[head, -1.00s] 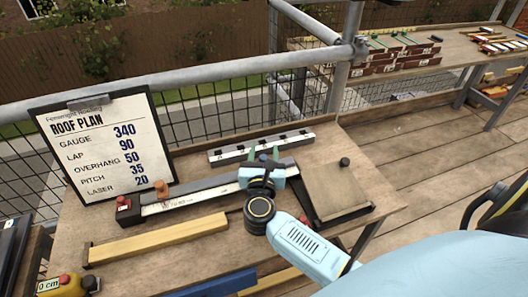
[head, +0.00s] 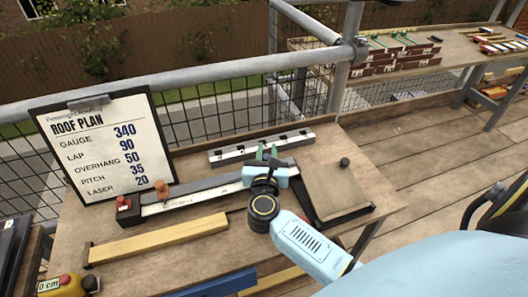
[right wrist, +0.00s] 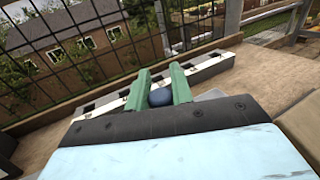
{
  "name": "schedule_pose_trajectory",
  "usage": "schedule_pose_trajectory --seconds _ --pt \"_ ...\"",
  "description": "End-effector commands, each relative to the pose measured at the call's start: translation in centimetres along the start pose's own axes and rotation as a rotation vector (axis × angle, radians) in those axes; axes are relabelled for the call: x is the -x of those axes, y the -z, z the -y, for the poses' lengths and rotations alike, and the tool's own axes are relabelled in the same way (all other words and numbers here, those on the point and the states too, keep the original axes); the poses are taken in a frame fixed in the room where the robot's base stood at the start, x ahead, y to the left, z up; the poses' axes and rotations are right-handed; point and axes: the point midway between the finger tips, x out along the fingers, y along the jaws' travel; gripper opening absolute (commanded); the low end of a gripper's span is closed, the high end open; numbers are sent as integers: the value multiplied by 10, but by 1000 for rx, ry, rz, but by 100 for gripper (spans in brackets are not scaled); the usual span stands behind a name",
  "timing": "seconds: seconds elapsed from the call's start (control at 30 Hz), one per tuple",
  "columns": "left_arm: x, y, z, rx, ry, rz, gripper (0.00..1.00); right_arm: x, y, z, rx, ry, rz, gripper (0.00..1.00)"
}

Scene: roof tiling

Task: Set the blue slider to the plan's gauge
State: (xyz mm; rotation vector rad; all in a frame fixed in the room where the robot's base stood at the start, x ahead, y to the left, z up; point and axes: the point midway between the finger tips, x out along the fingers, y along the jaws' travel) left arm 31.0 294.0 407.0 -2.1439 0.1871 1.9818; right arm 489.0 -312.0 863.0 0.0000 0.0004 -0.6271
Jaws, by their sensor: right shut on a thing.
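The roof plan (head: 100,145) stands on a clipboard at the left and reads gauge 340, lap 90, overhang 50, pitch 35, laser 20. A ruler bar (head: 200,192) lies on the bench, with an orange knob (head: 161,187) near its left end. My right gripper (head: 266,152) is over the right part of the bar. In the right wrist view its green fingers are shut on a round blue knob, the blue slider (right wrist: 161,97). The slider is hidden in the head view by the gripper. The scale marks are too small to read. My left gripper is out of view.
A white slotted rail (head: 262,146) lies behind the bar. A red-button block (head: 127,208) is at the bar's left end and a wooden board (head: 337,190) at its right. A yellow bar (head: 160,239) lies in front. A metal railing (head: 180,79) runs behind the bench.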

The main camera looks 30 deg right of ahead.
Motion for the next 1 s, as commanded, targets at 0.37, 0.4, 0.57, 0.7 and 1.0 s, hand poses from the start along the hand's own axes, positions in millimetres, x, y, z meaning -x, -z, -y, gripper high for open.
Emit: schedule_pose_trajectory --seconds 0.37,0.4,0.57,0.7,1.0 --pt "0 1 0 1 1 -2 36 -4 0 11 1 3 1 24" --pt "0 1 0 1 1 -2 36 -4 0 11 1 2 1 29" --pt "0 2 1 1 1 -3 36 -4 0 11 1 2 1 44" --pt "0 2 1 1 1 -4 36 -4 0 11 1 2 1 44" --pt "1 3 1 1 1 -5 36 19 1 11 0 1 -4 44"
